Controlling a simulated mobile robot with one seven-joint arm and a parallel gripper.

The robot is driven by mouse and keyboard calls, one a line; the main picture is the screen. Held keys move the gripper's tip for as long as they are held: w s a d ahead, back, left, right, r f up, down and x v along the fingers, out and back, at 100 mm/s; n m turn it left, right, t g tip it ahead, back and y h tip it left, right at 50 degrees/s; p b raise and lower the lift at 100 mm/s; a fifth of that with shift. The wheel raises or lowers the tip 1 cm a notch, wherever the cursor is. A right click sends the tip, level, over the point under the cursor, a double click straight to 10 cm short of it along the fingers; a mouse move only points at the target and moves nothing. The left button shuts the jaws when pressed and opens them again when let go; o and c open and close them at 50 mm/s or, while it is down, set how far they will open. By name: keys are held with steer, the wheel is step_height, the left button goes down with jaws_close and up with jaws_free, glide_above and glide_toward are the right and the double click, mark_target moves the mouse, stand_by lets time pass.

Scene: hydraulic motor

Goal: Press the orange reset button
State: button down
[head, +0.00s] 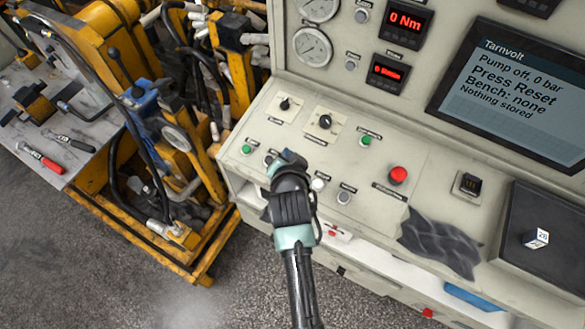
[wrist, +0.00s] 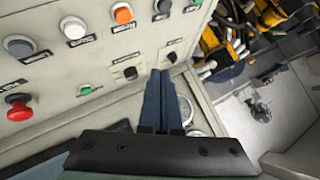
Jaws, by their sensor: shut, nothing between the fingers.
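The orange reset button (wrist: 122,14) is a round button in a pale ring at the top of the wrist view. It sits in a row between a white button (wrist: 72,27) and a grey button (wrist: 162,6). In the head view my arm end hides it. My gripper (wrist: 159,74) is shut and empty, its fingertips below the orange button in the wrist picture, near two black knobs. In the head view my gripper (head: 287,158) is over the left part of the sloped panel. I cannot tell whether it touches the panel.
A red mushroom button (head: 398,175) and a green button (head: 366,140) stand on the panel. The screen (head: 515,95) reads "Pump off, 0 bar", "Press Reset". A dark cloth (head: 440,243) hangs over the front edge. A yellow machine frame (head: 130,130) stands at left.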

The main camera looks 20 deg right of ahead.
steer(key=shift+w+d+f+b, duration=0.15)
steer(key=shift+d+f+b, duration=0.05)
steer(key=shift+f+b, duration=1.2)
steer(key=shift+w+d+f+b, duration=0.15)
steer(key=shift+f+b, duration=1.1)
steer(key=shift+f, duration=0.25)
steer(key=shift+w+d+f+b, duration=0.15)
steer(key=shift+d+f+b, duration=0.05)
steer(key=shift+f+b, duration=1.2)
steer(key=shift+f, duration=0.1)
steer(key=shift+f, duration=0.35)
steer(key=shift+f+b, duration=0.4)
steer(key=shift+b, duration=0.15)
steer(key=shift+r, duration=0.1)
steer(key=shift+r+p, duration=0.7)
steer(key=shift+p, duration=0.05)
steer(key=shift+r, duration=0.1)
steer(key=r+p, duration=0.4)
steer(key=shift+s+a+r+p, duration=0.25)
steer(key=shift+a+r+p, duration=0.05)
steer(key=shift+r, duration=0.05)
